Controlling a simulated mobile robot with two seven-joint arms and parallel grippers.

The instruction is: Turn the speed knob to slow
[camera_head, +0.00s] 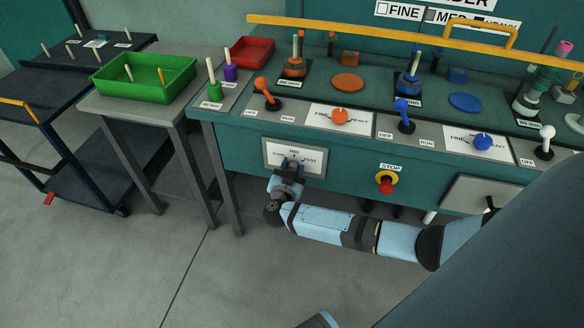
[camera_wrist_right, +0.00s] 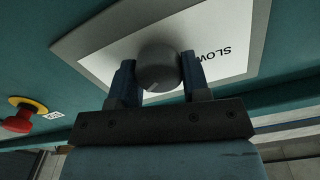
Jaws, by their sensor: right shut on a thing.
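The speed knob is a round dark grey knob (camera_wrist_right: 158,66) on a pale plate (camera_head: 272,152) on the front of the teal bench. The plate carries the words MID and FAST in the head view, and SLOW shows in the wrist view. My right gripper (camera_head: 290,168) is at the plate from below. In the right wrist view its two fingers (camera_wrist_right: 156,80) stand on either side of the knob, shut on it. A light pointer line shows on the knob's lower edge. In the head view the gripper hides the knob. My left gripper is not in view.
A red STOP button (camera_head: 386,182) on a yellow base sits on the same front panel, right of the plate. Orange (camera_head: 263,87) and blue levers (camera_head: 403,110) stand on the bench top. A grey side table (camera_head: 140,106) holds a green tray (camera_head: 110,88). The floor below is clear.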

